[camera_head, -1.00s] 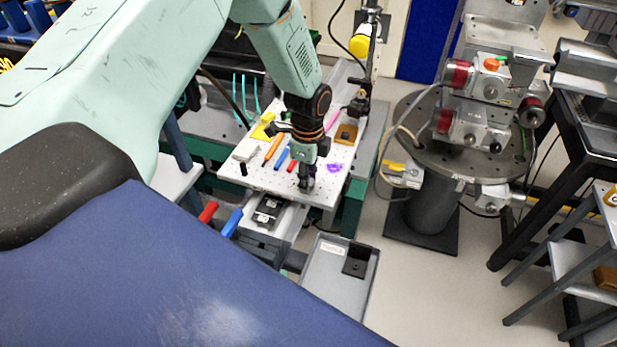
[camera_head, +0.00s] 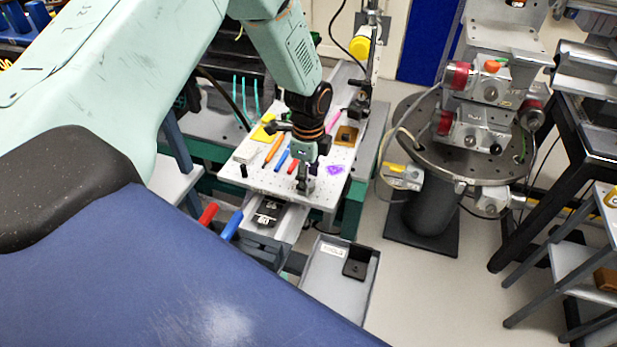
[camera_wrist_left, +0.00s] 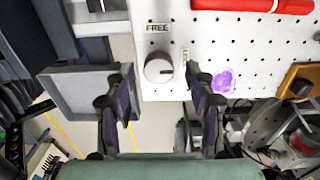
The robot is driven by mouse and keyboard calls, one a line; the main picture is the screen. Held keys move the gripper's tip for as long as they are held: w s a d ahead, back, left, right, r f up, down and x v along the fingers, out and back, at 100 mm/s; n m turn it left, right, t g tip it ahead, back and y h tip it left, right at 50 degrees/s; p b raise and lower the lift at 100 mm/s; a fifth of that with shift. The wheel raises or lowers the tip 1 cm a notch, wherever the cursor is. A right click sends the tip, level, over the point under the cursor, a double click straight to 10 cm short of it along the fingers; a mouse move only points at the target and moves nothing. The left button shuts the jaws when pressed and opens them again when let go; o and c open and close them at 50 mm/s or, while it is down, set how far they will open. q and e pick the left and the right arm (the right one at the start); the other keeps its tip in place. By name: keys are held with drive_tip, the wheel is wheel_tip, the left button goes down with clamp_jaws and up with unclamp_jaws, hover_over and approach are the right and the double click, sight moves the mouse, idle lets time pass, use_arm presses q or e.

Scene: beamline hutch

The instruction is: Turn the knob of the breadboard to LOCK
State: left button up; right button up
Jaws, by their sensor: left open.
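The white breadboard (camera_head: 326,192) lies on a bench in the middle of the head view. In the left wrist view it fills the upper right (camera_wrist_left: 228,47). Its round grey knob (camera_wrist_left: 158,68) sits near the board's edge, below a FREE label (camera_wrist_left: 157,28). A second label (camera_wrist_left: 185,58), sideways and partly hidden by a finger, is right of the knob. My left gripper (camera_head: 304,188) is over the board's near edge. In the left wrist view its open fingers (camera_wrist_left: 160,86) stand either side of the knob, with gaps. The knob is hard to make out in the head view.
A red pen (camera_wrist_left: 265,5), a purple patch (camera_wrist_left: 224,80) and an orange-brown block (camera_wrist_left: 297,80) are on the board. A grey tray (camera_head: 325,284) stands in front of it. A round pedestal with instruments (camera_head: 425,165) stands to the right, with open floor before it.

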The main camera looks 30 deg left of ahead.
use_arm(q)
wheel_tip(320, 180, up, 11)
drive_tip(key=shift+r, duration=0.15)
idle(0.8)
